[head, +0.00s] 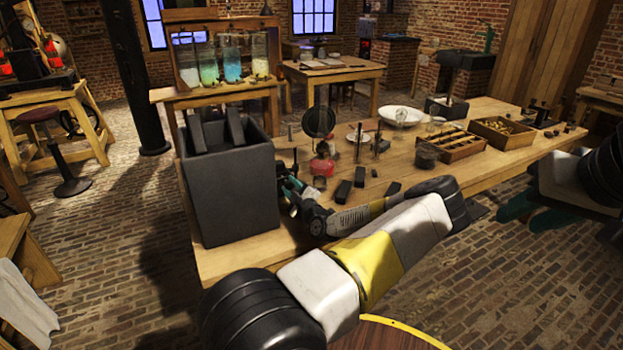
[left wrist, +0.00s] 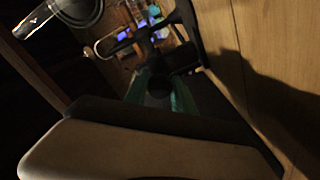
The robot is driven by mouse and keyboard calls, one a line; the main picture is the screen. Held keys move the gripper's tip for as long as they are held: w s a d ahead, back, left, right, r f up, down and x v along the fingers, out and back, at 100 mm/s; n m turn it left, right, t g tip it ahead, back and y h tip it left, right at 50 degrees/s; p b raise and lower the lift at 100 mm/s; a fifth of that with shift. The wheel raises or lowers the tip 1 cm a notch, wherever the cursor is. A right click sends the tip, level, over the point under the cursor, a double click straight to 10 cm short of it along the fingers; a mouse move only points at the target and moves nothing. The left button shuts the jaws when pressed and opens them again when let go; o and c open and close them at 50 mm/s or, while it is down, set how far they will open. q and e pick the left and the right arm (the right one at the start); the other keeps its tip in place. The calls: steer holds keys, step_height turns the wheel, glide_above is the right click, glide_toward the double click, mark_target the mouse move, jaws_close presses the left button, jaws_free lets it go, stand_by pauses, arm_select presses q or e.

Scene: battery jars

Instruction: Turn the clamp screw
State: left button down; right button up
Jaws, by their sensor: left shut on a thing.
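My left gripper (head: 288,192) is low at the front of the bench, just right of the big grey jar (head: 230,190). In the left wrist view its teal fingers (left wrist: 160,100) close around a small dark round knob (left wrist: 158,86), which looks like the clamp screw. The screw is dim there, and its turn cannot be read. In the head view the arm and fingers hide it. Dark plates (head: 235,127) stick up out of the grey jar. My right gripper (head: 530,210) hangs at the right edge, off the bench, its teal fingers partly dark; their gap is unclear.
The wooden bench (head: 390,178) holds a red-based instrument (head: 322,167), small dark blocks (head: 360,177), a slotted wooden rack (head: 455,150), a box of brass parts (head: 502,133) and a white dish (head: 400,117). Glass jars (head: 210,68) stand on a shelf behind.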

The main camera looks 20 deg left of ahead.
arm_select(q)
steer(key=shift+d+f, duration=0.1)
steer(key=shift+f, duration=0.05)
steer(key=c, duration=1)
jaws_free()
steer(key=shift+c, duration=0.2)
steer(key=v, duration=0.7)
steer(key=shift+s+d, duration=0.25)
steer(key=shift+s, duration=0.05)
